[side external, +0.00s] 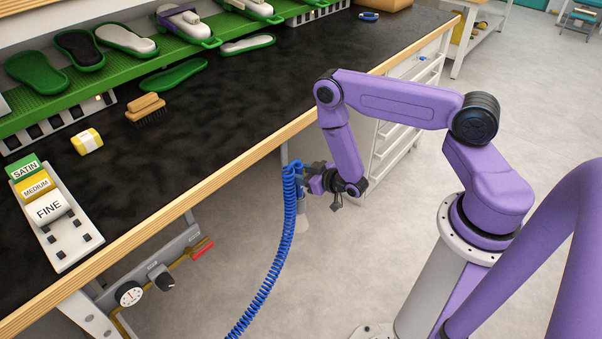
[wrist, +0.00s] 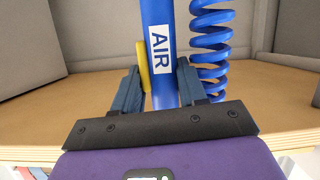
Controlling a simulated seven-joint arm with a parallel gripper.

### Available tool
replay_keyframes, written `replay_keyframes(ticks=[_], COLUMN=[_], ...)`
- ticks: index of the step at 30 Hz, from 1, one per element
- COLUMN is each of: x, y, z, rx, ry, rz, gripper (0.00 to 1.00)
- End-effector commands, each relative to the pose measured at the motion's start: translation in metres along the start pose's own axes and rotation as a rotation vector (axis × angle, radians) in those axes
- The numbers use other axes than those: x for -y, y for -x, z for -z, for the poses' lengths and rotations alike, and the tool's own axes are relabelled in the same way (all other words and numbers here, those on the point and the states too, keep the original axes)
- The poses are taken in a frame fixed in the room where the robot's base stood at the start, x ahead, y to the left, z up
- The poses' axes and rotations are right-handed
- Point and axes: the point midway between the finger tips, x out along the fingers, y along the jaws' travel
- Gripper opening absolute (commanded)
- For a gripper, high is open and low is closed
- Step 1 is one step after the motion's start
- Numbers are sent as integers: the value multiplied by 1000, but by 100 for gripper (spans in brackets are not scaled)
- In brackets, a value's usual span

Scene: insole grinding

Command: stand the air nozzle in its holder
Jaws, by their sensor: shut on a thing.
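The air nozzle (wrist: 162,25) is a blue tube with a white AIR label and a yellow strip on its left side. In the wrist view it stands between the two fingers of my gripper (wrist: 160,84), which is shut on it. In the side view my gripper (side external: 306,184) is off the bench's front edge, with the blue nozzle (side external: 297,169) partly hidden by the coiled hose. A pale grey cylinder (side external: 302,222) shows just below my gripper; I cannot tell whether it is the holder. The nozzle's tip is not clear.
A blue coiled hose (side external: 268,285) hangs from the nozzle to the bottom of the side view. The black bench (side external: 235,95) has a wooden front edge (side external: 225,168). A grit block rack (side external: 60,235) and a brush (side external: 146,106) are on it. A white drawer unit (side external: 395,145) stands behind my gripper.

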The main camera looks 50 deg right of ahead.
Motion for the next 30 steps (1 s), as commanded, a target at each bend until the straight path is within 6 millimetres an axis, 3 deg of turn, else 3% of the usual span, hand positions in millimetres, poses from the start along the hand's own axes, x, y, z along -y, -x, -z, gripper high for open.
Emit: replay_keyframes(ticks=[30], x=[2], y=[-8], z=[-22], rx=[-1], ry=[0], rz=[0], gripper=[10])
